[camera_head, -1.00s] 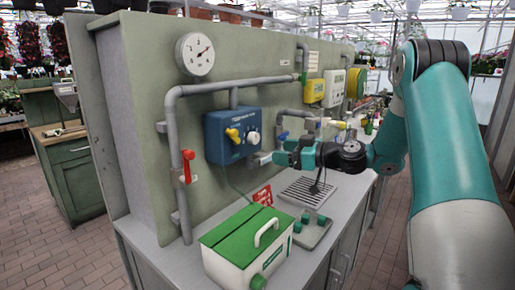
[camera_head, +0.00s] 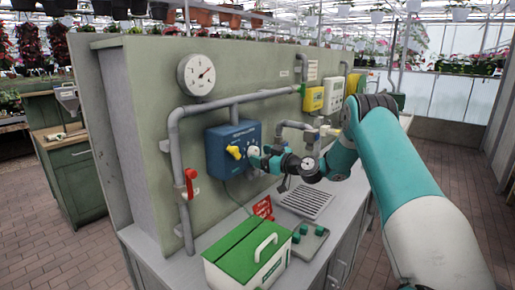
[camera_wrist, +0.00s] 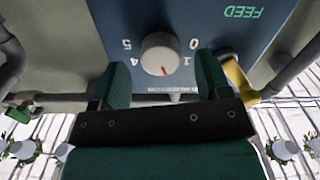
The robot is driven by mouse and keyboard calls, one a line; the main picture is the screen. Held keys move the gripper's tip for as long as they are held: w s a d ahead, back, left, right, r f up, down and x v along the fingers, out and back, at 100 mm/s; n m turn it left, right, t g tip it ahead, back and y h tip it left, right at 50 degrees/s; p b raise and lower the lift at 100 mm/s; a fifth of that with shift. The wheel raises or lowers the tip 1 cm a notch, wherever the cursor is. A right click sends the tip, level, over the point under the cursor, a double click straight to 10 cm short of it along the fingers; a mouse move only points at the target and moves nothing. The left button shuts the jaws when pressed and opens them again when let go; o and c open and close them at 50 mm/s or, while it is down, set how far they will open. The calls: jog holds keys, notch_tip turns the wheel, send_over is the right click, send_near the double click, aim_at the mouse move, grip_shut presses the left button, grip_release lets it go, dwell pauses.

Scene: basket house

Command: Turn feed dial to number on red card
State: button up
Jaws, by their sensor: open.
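A blue feed box (camera_head: 222,158) is mounted on the green-grey panel, with a white dial and a yellow lever (camera_head: 234,152) on its front. In the wrist view the round white dial (camera_wrist: 158,50) has a red mark pointing down, slightly right. The numbers 0, 1, 4 and 5 show around it, and "FEED" is printed on the blue face. My gripper (camera_wrist: 160,70) is open, one green finger to each side of the dial's lower part; contact cannot be told. The red card (camera_head: 262,207) stands on the counter behind the green-lidded box; its number is too small to read.
The green-and-white box (camera_head: 248,253) stands on the counter front. A small tray with green pieces (camera_head: 309,241) and a drain grate (camera_head: 307,201) lie to its right. Grey pipes, a red valve handle (camera_head: 191,182) and a gauge (camera_head: 196,75) are on the panel.

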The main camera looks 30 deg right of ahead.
jog(key=shift+x, duration=1.05)
jog(key=c, duration=0.9)
